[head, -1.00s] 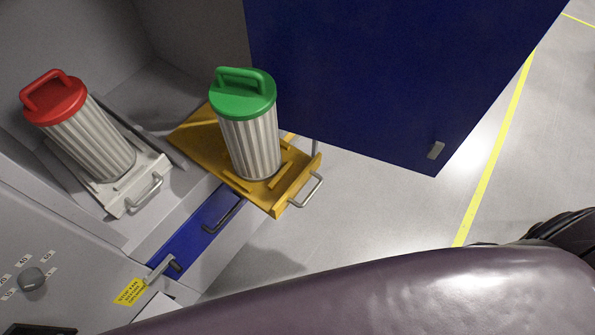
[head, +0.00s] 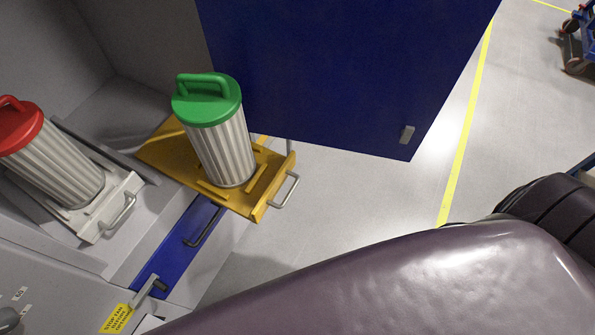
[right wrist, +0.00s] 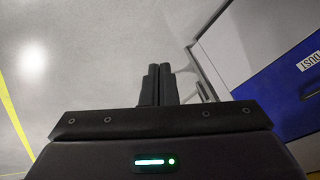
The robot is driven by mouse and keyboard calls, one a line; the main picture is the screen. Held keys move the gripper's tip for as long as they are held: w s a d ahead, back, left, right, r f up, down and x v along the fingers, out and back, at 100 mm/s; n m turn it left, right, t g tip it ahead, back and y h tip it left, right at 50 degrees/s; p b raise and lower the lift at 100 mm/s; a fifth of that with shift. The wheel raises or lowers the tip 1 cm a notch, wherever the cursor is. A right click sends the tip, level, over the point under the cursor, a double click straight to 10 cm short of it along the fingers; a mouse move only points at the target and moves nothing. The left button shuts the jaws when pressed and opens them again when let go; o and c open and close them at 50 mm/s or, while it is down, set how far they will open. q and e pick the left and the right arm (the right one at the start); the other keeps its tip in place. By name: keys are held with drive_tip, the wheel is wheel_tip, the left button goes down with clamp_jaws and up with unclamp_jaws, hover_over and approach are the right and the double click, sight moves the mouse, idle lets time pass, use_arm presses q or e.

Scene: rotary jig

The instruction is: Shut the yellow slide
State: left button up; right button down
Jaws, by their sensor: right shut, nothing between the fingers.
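The yellow slide (head: 163,151) sticks out of the grey cabinet, with a metal handle (head: 285,190) on its front. A ribbed filter with a green lid (head: 224,145) stands on it. In the right wrist view, my right gripper (right wrist: 160,68) is shut and empty, its fingers together over the floor. In that view a blue drawer front (right wrist: 275,95) with a dark handle and a white label is at the right, apart from the fingers. My right gripper is not visible in the head view, where my arm crosses the bottom. My left gripper is not in view.
A white slide (head: 92,232) holding a red-lidded filter (head: 52,155) is at the left. A blue drawer (head: 178,250) lies below the yellow slide. A large blue door (head: 340,70) stands open behind it.

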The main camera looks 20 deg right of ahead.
sight(293, 164)
drive_tip(key=w+d+r+m+t+y+b, duration=0.15)
drive_tip(key=w+d+r+m+t, duration=0.25)
drive_tip(key=w+r, duration=0.65)
drive_tip(key=w+a+r+m+t+y, duration=0.1)
drive_tip(key=w+a+r+m+y, duration=0.15)
drive_tip(key=r, duration=0.75)
drive_tip(key=w+a+r+m+t+y, duration=0.15)
drive_tip(key=r+y, duration=0.25)
drive_tip(key=r, duration=0.6)
drive_tip(key=shift+n+g+h, duration=0.25)
drive_tip(key=shift+n+h, duration=0.05)
drive_tip(key=shift+n, duration=0.2)
drive_tip(key=x, duration=0.9)
drive_tip(key=r+x, duration=0.1)
drive_tip(key=x, duration=0.3)
drive_tip(key=shift+w+d+f+p, duration=0.15)
drive_tip(key=shift+w+p, duration=0.15)
drive_tip(key=shift+w, duration=0.3)
